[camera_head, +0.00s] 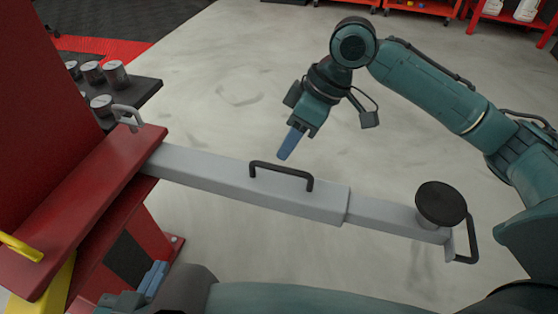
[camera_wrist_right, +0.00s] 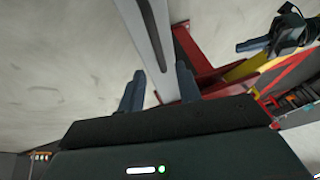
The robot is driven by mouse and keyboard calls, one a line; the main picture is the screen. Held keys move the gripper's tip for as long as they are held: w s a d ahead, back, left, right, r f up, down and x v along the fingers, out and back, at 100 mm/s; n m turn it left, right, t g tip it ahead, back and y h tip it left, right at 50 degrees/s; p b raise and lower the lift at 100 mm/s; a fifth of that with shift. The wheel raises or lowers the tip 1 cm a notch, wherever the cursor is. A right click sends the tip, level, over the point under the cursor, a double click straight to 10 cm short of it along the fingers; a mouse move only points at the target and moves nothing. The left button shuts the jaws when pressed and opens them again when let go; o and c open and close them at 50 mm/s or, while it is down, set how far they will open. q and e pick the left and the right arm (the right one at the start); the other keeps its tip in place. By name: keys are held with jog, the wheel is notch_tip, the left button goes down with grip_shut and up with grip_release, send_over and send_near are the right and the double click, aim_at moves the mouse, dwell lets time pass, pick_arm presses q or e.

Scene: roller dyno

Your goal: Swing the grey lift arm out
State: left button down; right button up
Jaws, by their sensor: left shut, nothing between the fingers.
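The grey lift arm (camera_head: 235,180) runs from the red lift carriage at left to the lower right in the head view. It has a black handle (camera_head: 281,172) on its middle, and a round black pad (camera_head: 440,203) and another black handle (camera_head: 470,240) at its outer end. My right gripper (camera_head: 285,152) is open and empty beyond the arm, apart from the middle handle. In the right wrist view the lift arm (camera_wrist_right: 146,35) shows past its spread fingers (camera_wrist_right: 158,88). My left gripper (camera_head: 158,278) is shut and empty at the bottom left, near the red base.
The red carriage (camera_head: 75,215) has a grey handle (camera_head: 127,115) and a yellow bar (camera_head: 20,246). A dark shelf (camera_head: 140,88) with several metal cylinders stands behind it. Red carts (camera_head: 415,8) stand at the back. The grey floor (camera_head: 230,80) beyond the arm is clear.

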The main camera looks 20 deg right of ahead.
jog(key=b+x, duration=0.1)
jog(key=x, duration=0.4)
grip_shut()
dwell(0.3)
